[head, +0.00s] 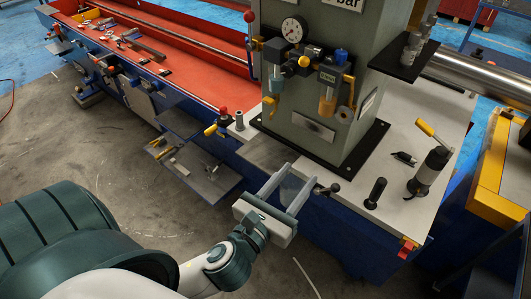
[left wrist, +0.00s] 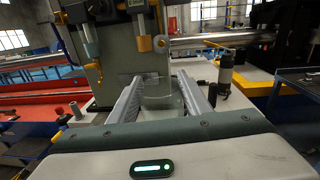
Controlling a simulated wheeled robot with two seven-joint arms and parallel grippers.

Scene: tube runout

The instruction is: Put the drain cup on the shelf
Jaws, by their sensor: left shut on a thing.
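My left gripper (head: 299,178) is at the front edge of the machine bench, with its fingers pointing away from me. It is shut on a clear, see-through cup, the drain cup (head: 290,190). In the left wrist view the drain cup (left wrist: 160,97) sits between the two finger pads of the left gripper (left wrist: 160,88), its rounded rim showing. A low grey plate that looks like the shelf (head: 212,180) juts from the bench's side, left of my gripper, with small tools on it. My right gripper is not in view.
A grey-green column (head: 345,110) with a gauge (head: 293,28) and filter bowls stands just beyond my gripper. A black knob (head: 375,192) and a yellow-handled black device (head: 430,170) stand on the white bench top to the right. A red-topped bed (head: 185,60) runs off left.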

